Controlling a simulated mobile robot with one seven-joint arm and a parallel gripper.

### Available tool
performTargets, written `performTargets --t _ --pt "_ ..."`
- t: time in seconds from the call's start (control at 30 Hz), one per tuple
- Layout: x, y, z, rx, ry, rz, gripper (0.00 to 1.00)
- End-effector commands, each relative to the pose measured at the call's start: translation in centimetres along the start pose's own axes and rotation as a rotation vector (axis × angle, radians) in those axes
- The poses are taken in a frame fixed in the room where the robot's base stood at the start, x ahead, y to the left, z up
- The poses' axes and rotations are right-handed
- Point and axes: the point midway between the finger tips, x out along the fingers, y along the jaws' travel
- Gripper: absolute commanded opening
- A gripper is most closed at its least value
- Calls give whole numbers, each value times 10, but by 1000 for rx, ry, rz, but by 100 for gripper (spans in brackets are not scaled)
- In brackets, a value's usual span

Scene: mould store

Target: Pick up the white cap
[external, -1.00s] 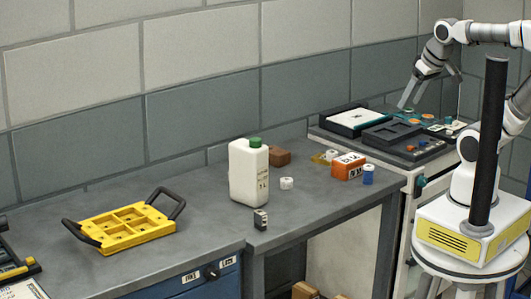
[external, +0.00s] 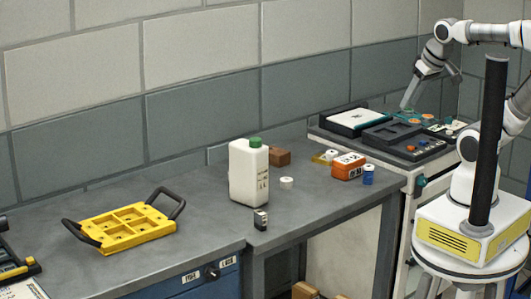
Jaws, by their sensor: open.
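A small white round piece that looks like a cap (external: 286,183) lies on the grey bench, just right of the white jug. Another small white round piece (external: 331,155) sits by a yellowish item farther back, and a small blue container (external: 368,177) has a white top. I cannot tell for sure which of these is the white cap. My gripper (external: 430,92) is open, with nothing seen between its fingers. It hangs above the equipment at the back right, well to the right of all these pieces.
The white jug (external: 248,175) with a green lid stands tall left of the cap-like piece. An orange box (external: 348,167), a brown block (external: 279,156) and a small grey-black block (external: 261,220) are nearby. A yellow tray (external: 130,244) lies left. The bench front is mostly clear.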

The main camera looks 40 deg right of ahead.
Motion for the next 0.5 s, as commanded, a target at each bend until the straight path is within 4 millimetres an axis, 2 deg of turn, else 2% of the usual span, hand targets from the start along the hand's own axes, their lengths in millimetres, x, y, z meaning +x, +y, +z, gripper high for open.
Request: performTargets --t 0.17,0.27,0.5 --pt "4 1 -2 -31 -18 6 51" --pt "15 4 -6 -108 -65 27 51" --pt "58 16 -30 -440 -243 116 51"
